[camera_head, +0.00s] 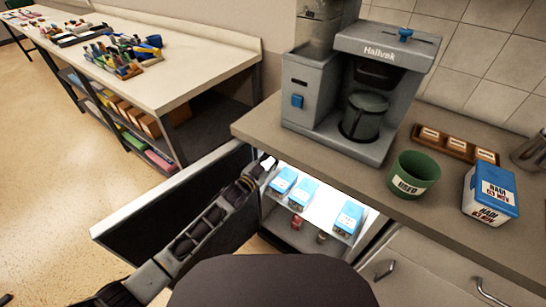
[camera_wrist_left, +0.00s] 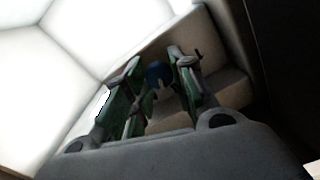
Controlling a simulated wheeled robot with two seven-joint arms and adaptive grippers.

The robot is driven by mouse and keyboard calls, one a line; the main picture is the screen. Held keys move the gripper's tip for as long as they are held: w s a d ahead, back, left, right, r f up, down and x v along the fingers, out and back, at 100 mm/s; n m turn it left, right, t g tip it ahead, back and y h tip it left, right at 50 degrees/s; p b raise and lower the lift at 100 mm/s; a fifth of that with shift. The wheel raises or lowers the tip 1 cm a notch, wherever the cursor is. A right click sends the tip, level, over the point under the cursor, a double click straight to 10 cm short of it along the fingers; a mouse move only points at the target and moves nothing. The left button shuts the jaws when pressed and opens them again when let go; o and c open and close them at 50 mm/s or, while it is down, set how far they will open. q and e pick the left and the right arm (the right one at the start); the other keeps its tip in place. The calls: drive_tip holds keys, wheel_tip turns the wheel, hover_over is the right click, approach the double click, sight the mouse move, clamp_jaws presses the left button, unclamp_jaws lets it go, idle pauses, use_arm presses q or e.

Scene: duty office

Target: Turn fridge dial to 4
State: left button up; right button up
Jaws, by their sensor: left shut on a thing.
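The fridge under the counter stands open, its door (camera_head: 145,212) swung out to the left and its inside brightly lit. My left arm reaches over the door, and my left gripper (camera_head: 266,167) is at the upper left of the fridge opening. In the left wrist view, the two fingers of my left gripper (camera_wrist_left: 159,88) are on either side of a small blue dial (camera_wrist_left: 158,72) on a beige housing (camera_wrist_left: 205,90). The gripper is shut on the dial. The dial's number marks cannot be read, and the head view does not show the dial. My right gripper is not in view.
Blue-and-white packs (camera_head: 303,193) and small jars (camera_head: 296,222) stand on the fridge shelves. On the counter above are a coffee machine (camera_head: 305,100), a green "USED" cup (camera_head: 414,174) and a blue-lidded tin (camera_head: 490,196). A long bench (camera_head: 200,70) with tools stands at left.

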use_arm(q)
drive_tip(key=shift+d+m, duration=0.1)
drive_tip(key=shift+m, duration=1.9)
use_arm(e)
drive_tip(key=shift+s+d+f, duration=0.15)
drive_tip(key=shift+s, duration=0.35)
use_arm(q)
drive_tip(key=o, duration=1)
drive_tip(key=shift+o, duration=0.2)
drive_tip(key=v, duration=0.8)
